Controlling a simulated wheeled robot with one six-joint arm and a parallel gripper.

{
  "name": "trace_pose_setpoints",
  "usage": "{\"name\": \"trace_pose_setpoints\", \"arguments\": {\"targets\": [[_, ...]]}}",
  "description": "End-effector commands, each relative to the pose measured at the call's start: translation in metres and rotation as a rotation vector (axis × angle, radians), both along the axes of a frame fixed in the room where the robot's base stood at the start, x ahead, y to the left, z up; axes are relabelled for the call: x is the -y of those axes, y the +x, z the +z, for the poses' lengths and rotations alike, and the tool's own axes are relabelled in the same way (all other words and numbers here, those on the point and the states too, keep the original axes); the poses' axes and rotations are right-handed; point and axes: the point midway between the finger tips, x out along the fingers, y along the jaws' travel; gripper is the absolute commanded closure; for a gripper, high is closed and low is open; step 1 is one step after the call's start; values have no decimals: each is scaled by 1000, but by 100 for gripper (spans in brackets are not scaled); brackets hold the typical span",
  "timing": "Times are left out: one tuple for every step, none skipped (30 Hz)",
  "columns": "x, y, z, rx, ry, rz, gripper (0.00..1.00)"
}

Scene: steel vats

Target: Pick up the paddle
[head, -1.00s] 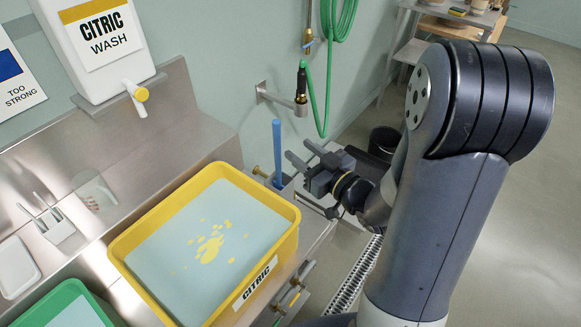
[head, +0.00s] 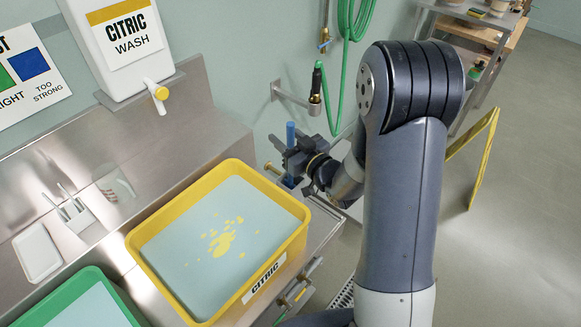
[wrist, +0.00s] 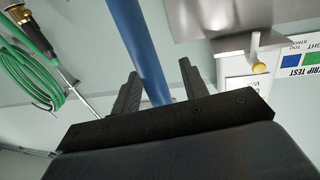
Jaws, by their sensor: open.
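The paddle shows as a blue shaft (head: 290,132) standing behind the right back corner of the yellow tub. Its lower end is hidden. My gripper (head: 283,156) is at the shaft, covering its middle in the head view. In the wrist view the blue shaft (wrist: 135,38) runs down between the two dark fingers of my gripper (wrist: 159,70). The fingers are open, one on each side, with a gap visible to the right finger.
The yellow CITRIC tub (head: 299,238) holds pale liquid with yellow flecks. A green tub (head: 92,272) stands at lower left. A white CITRIC WASH dispenser (head: 125,70) and a hose bracket (head: 292,97) are on the wall. A yellow frame (head: 483,155) stands at right.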

Motion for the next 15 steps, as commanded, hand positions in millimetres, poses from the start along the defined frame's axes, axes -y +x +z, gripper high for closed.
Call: {"name": "trace_pose_setpoints", "arguments": {"targets": [[0, 0, 0, 0, 0, 0, 58], [0, 0, 0, 0, 0, 0, 58], [0, 0, 0, 0, 0, -1, 58], [0, 0, 0, 0, 0, -1, 58], [0, 0, 0, 0, 0, -1, 58], [0, 0, 0, 0, 0, -1, 60], [0, 0, 0, 0, 0, -1, 62], [0, 0, 0, 0, 0, -1, 65], [0, 0, 0, 0, 0, -1, 68], [0, 0, 0, 0, 0, -1, 70], [0, 0, 0, 0, 0, -1, 73], [0, 0, 0, 0, 0, -1, 76], [0, 0, 0, 0, 0, -1, 78], [0, 0, 0, 0, 0, -1, 81], [0, 0, 0, 0, 0, -1, 84]]}}
